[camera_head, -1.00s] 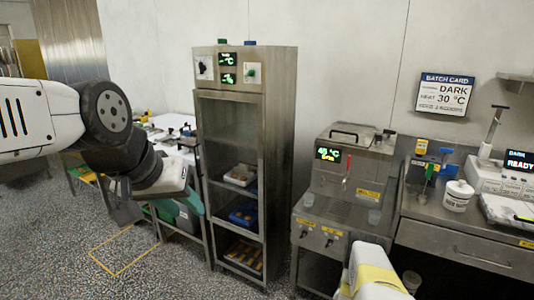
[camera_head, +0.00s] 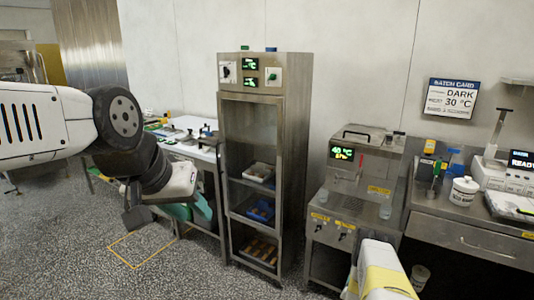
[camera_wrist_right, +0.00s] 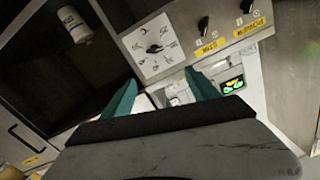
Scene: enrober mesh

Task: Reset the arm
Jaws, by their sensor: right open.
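My left arm comes in from the left in the head view. Its gripper (camera_head: 192,210) points down and to the right, with teal fingers in front of the white side table. Its fingertips are small and partly overlapped by the wrist, so its opening and anything between the fingers are unclear. My right forearm, white with a yellow band, shows at the bottom right of the head view; its gripper is hidden there. In the right wrist view the right gripper (camera_wrist_right: 160,82) has its two teal fingers spread apart, with nothing visibly held, facing a panel with a dial.
A steel cabinet (camera_head: 293,150) with trays on its shelves stands in the middle. A steel machine (camera_head: 342,205) with a green display stands right of it, beside a counter (camera_head: 470,215) with a white tub (camera_head: 461,192). Open speckled floor lies at front left.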

